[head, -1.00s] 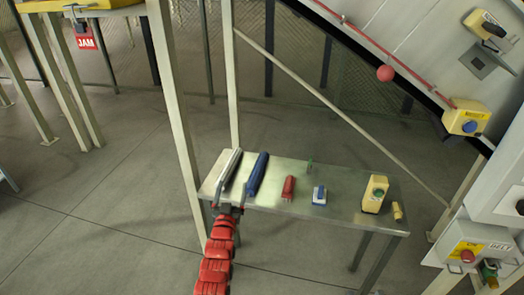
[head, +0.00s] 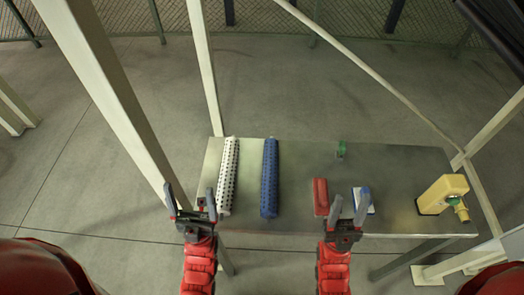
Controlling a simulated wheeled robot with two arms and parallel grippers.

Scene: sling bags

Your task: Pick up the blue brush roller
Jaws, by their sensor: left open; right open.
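The blue brush roller (head: 270,178) lies on the metal table, lengthwise away from me, studded along its surface. Nothing covers it. My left gripper (head: 190,190) is open and empty at the table's left front corner, left of the blue roller and just left of the white roller's near end. My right gripper (head: 350,194) is open at the front edge, right of the blue roller. It overlaps a small blue and white item (head: 368,208) in the view; I cannot tell whether they touch.
A white studded roller (head: 228,172) lies parallel, left of the blue one. The metal table (head: 300,224) also carries a red item (head: 320,197), a small green item (head: 341,149) and a yellow box (head: 442,192). A pale post (head: 110,95) stands left of the table.

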